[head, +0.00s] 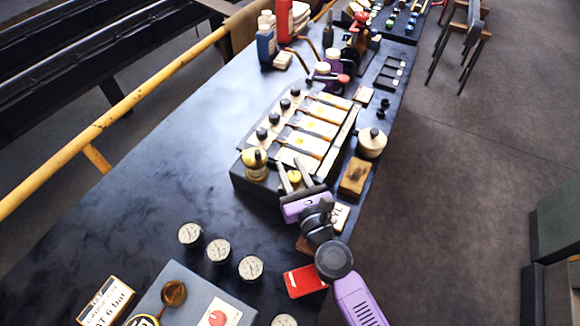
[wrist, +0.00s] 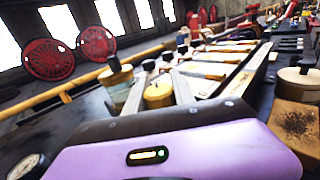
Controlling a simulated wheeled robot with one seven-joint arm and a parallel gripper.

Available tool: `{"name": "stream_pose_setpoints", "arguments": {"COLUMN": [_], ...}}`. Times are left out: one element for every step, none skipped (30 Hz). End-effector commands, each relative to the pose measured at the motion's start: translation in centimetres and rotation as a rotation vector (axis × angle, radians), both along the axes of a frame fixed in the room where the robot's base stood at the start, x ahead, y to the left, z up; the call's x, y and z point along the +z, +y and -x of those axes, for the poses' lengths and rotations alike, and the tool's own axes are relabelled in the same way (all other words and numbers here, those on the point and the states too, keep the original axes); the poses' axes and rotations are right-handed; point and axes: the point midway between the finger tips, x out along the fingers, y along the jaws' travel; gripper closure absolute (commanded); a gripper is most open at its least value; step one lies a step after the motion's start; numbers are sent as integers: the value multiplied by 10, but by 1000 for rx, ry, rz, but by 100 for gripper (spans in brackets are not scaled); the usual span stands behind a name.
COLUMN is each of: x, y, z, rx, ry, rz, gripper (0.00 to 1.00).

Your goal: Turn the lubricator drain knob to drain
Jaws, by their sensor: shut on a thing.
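The lubricator (head: 262,187) is a long dark box on the bench, with several pale sight panels and a row of black knobs along its left side. The drain knob (head: 294,176) is a small round brass knob at its near end. It also shows in the wrist view (wrist: 158,95). My purple gripper (head: 293,174) reaches in from the near side, its two grey fingers on either side of the knob and shut on it. I cannot tell which way the knob is turned.
A cream lidded pot (head: 371,142) and a wooden block (head: 355,176) stand close to the right. Several round gauges (head: 219,250) and a red card (head: 305,281) lie nearer. Oil cans and bottles (head: 266,40) stand at the far end. The bench's left middle is clear.

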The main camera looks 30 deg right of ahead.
Motion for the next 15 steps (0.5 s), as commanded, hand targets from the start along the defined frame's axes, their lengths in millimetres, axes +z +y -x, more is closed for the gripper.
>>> {"name": "stream_pose_setpoints", "arguments": {"x": [1, 1, 1, 1, 1, 1, 1, 1, 1, 1, 1, 1, 1, 1, 1], "y": [1, 1, 0, 0, 0, -1, -1, -1, -2, -2, -2, -3, -3, -4, -5], "z": [0, 0, 0, 0, 0, 0, 0, 0, 0, 0, 0, 0, 0, 1, 1], "rx": [-7, -16, -25, -34, -42, -55, -64, -76, -92, -105, -120, -144, -163, -184, -215], "ry": [0, 0, 0, 0, 0, 0, 0, 0, 0, 0, -1, -1, 0, 0, -1], "rz": [0, 0, 0, 0, 0, 0, 0, 0, 0, 0, 1, 1, 1, 0, 0], "gripper": [100, 100, 100, 100, 100, 100, 100, 100, 100, 100, 100, 100, 100, 100, 100]}}
